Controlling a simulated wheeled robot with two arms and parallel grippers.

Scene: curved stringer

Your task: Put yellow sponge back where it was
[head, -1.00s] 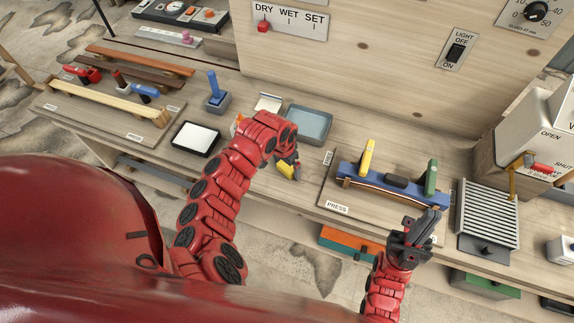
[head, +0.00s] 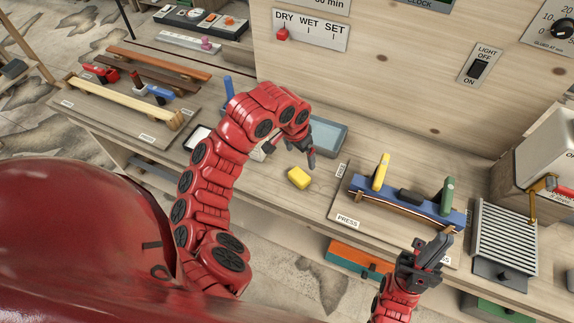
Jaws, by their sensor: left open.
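The yellow sponge (head: 299,177) lies on the bare wooden bench top, in front of a shallow grey-blue tray (head: 326,137) and left of the press board. My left gripper (head: 312,161) is open and empty, a little above and behind the sponge, apart from it and near the tray's front edge. My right gripper (head: 430,250) is in front of the press board at the bench's front edge; its jaw state is hard to make out.
The press (head: 405,197) with yellow and green handled clamps stands to the right. A ribbed rack (head: 505,230) is further right. A white-topped black tray (head: 198,138) is partly hidden behind my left arm. Wooden strips (head: 128,105) lie at the left.

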